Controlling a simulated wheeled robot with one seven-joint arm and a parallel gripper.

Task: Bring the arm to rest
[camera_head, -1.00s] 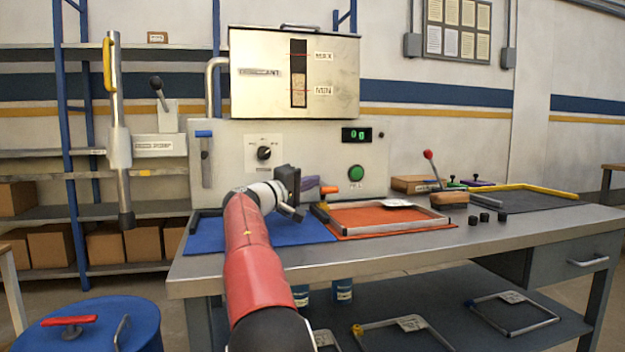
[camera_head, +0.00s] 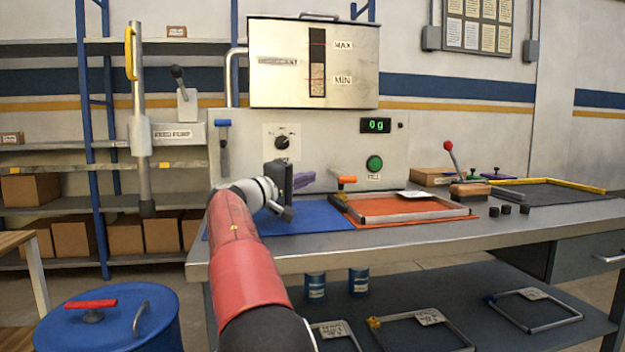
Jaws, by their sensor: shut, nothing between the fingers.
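My red and black arm (camera_head: 236,245) reaches up from the bottom of the head view toward the bench. My gripper (camera_head: 292,188) is at its far end, above the blue mat (camera_head: 310,217) and in front of the machine panel. The dark wrist part hides much of the gripper, and the fingers are hard to make out. It is shut and I see nothing held in it.
The workbench (camera_head: 400,238) carries an orange mat with a metal frame (camera_head: 415,216), a red-knobbed lever (camera_head: 449,147) and small black blocks (camera_head: 506,209). A blue drum (camera_head: 160,325) stands at lower left. A feed pump (camera_head: 140,130) stands left of the panel.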

